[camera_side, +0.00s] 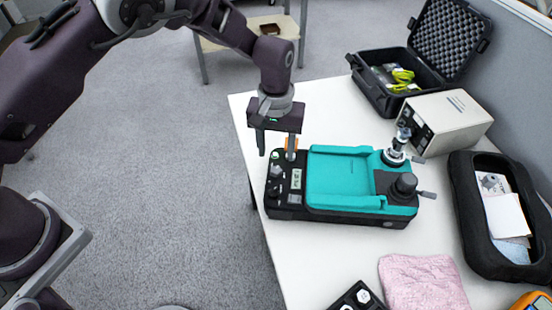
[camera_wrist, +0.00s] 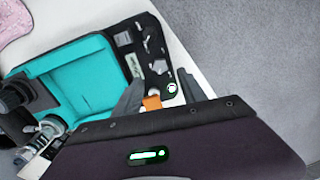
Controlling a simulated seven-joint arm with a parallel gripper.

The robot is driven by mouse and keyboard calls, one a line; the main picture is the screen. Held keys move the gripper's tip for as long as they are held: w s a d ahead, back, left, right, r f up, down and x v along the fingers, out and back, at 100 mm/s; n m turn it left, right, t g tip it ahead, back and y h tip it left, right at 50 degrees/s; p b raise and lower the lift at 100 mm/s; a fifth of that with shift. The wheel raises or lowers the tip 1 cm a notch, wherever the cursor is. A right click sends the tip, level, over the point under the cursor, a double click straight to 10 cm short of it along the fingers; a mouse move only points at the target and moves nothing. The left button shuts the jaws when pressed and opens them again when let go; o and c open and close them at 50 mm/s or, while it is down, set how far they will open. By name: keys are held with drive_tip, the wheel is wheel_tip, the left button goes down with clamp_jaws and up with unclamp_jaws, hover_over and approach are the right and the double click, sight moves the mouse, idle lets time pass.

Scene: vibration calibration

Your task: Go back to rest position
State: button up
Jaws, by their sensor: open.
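My gripper (camera_side: 276,146) is open and points down near the left end of the teal and black calibration device (camera_side: 340,178). One finger hangs over the left table edge and the other is by the device's control panel. I cannot tell whether a finger touches the device.
The white table (camera_side: 335,255) holds an open black case (camera_side: 400,75), a beige box (camera_side: 448,118), a black pouch (camera_side: 468,220) and a pink cloth (camera_side: 422,283). A metal fitting (camera_side: 397,150) and a black knob (camera_side: 404,187) stand up from the device's right end. Open floor (camera_side: 160,150) lies left of the table.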

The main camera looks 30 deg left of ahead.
drive_tip(key=shift+r, duration=0.4)
drive_tip(key=s+a+r+t+h, duration=0.1)
drive_tip(key=s+a+r, duration=0.2)
drive_tip(key=r, duration=0.5)
drive_tip(key=s+a+r+m, duration=0.1)
drive_tip(key=s+a+r, duration=0.3)
drive_tip(key=r, duration=0.3)
drive_tip(key=s+a+r+t+h, duration=0.1)
drive_tip(key=s+a+r, duration=0.2)
drive_tip(key=r, duration=0.5)
drive_tip(key=s+a+r+m+t+y, duration=0.1)
drive_tip(key=s+a, duration=0.2)
drive_tip(key=s, duration=0.6)
drive_tip(key=s+a+r+m+t+y, duration=0.1)
drive_tip(key=s+a, duration=0.3)
drive_tip(key=s, duration=0.5)
drive_tip(key=shift+s+a+r+m+t, duration=0.25)
drive_tip(key=shift+s+r+m+t, duration=0.15)
drive_tip(key=shift+t, duration=0.4)
drive_tip(key=shift+w, duration=0.15)
drive_tip(key=shift+c, duration=0.6)
